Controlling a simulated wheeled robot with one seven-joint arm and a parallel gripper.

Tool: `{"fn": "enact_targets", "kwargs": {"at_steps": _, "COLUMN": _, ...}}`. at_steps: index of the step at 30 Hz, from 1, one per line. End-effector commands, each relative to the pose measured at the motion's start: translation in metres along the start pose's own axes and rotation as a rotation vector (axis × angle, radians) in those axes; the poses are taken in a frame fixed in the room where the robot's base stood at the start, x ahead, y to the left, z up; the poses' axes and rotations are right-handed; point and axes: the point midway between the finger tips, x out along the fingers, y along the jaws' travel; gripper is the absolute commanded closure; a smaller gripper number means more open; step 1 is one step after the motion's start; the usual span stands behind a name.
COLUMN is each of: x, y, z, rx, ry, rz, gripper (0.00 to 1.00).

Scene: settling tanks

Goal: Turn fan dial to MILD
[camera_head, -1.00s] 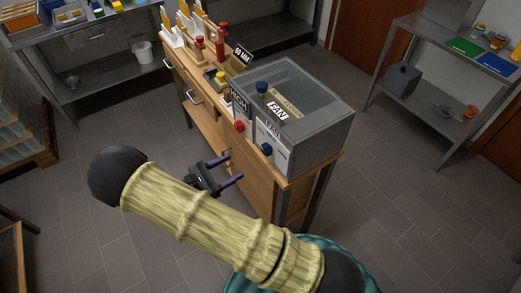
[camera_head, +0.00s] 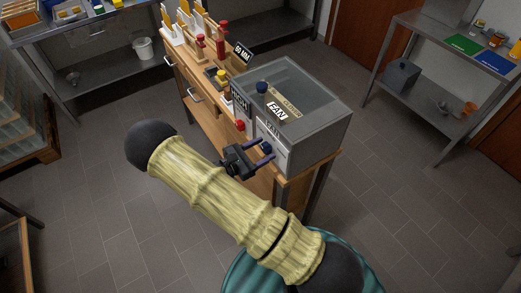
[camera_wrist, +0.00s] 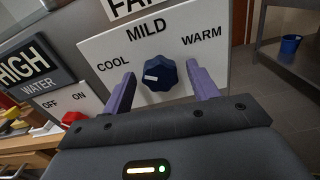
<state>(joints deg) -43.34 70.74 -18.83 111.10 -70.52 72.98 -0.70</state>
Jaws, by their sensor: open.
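The blue fan dial (camera_wrist: 165,79) sits on a white panel (camera_wrist: 215,55) lettered COOL at left, MILD at top and WARM at right. A white mark shows on the dial's left part, on the side nearer COOL. My gripper (camera_wrist: 160,82) is open, with one purple finger on each side of the dial. Whether the fingers touch it I cannot tell. In the head view my gripper (camera_head: 269,151) is at the front of the grey fan box (camera_head: 315,130), and its fingers partly cover the dial.
Left of the fan panel is a HIGH sign (camera_wrist: 22,65) and a WATER panel (camera_wrist: 60,104) marked OFF and ON, with a red control (camera_wrist: 73,117) close to my left finger. A wooden bench (camera_head: 205,110) carries these. Open floor lies to the right.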

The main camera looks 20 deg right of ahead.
Motion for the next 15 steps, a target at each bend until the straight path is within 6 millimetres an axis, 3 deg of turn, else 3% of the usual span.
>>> {"fn": "enact_targets", "kwargs": {"at_steps": 1, "x": -0.0002, "y": 0.0, "z": -0.0001, "rx": 0.0, "ry": 0.0, "rz": 0.0, "gripper": 0.41}}
{"fn": "enact_targets", "kwargs": {"at_steps": 8, "x": -0.0006, "y": 0.0001, "z": 0.0, "rx": 0.0, "ry": 0.0, "rz": 0.0, "gripper": 0.86}}
{"fn": "enact_targets", "kwargs": {"at_steps": 15, "x": -0.0009, "y": 0.0002, "z": -0.0002, "rx": 0.01, "ry": 0.0, "rz": 0.001, "gripper": 0.86}}
